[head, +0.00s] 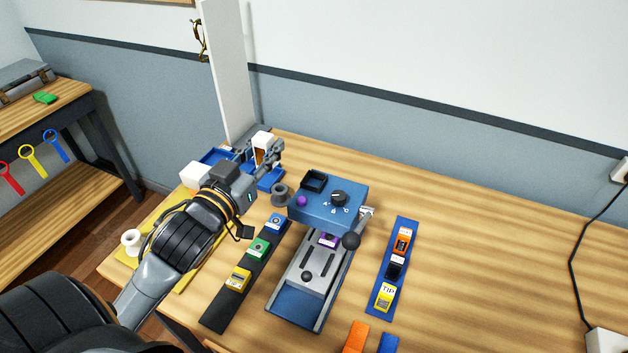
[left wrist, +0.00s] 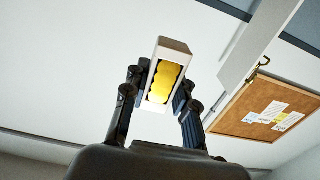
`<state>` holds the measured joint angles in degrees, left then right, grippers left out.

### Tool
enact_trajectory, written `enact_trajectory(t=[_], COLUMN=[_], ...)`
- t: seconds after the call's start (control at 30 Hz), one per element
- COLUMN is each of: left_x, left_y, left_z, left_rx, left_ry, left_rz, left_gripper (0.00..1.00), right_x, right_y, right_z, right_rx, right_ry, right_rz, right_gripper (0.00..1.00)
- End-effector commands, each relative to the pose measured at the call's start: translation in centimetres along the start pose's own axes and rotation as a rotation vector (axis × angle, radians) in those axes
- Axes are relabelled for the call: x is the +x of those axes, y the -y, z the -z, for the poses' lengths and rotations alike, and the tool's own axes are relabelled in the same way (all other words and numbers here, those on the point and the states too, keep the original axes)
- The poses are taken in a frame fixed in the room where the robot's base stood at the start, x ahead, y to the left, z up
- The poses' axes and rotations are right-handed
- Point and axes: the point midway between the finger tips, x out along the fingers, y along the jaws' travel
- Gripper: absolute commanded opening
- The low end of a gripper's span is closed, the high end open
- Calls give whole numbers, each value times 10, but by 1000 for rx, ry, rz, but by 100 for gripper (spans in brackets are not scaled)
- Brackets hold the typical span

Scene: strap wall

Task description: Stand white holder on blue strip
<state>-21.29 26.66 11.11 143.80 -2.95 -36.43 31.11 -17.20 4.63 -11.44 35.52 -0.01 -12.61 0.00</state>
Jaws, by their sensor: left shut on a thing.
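A white holder (head: 264,138) is in my left gripper (head: 267,157), above the back left part of the table. In the left wrist view the white holder (left wrist: 172,47) sits between the fingers of the left gripper (left wrist: 160,95), with yellow rounded pieces (left wrist: 163,82) inside its open face. A blue strip (head: 379,308) lies right of the blue machine and bears orange, black and yellow items. My left gripper is well to the left of this strip. My right gripper is not in view.
A blue machine (head: 323,205) with a knob and lever stands mid-table. A dark strip (head: 219,315) with blue, green and yellow items lies left of it. Blue trays (head: 269,180) and a white panel (head: 228,75) are behind.

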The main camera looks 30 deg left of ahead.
Motion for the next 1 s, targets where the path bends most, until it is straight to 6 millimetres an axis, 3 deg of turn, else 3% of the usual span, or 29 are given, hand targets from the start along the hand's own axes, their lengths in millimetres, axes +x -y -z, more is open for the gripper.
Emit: enact_trajectory(t=[0.03, 0.17, 0.2, 0.37, 0.5, 0.87, 1.0], left_x=[7, 21, 30, 63, 80, 103, 103], left_y=[-3, -11, -15, -32, -40, -52, -52], left_z=[-10, -16, -13, -28, -58, -90, -107], left_rx=[1, 1, -4, -2, -2, -1, -1], left_ry=[-8, -7, 0, 1, 3, 2, 4], left_rz=[-2, -2, 1, 0, 1, 1, 2], left_gripper=[0, 0, 0, 0, 0, 0, 0], right_x=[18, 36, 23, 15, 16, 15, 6], right_y=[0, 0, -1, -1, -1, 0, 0], right_z=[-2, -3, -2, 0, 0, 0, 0], right_rx=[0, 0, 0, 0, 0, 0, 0], right_ry=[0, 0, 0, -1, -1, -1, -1], right_rz=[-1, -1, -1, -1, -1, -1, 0], right_gripper=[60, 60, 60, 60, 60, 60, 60])
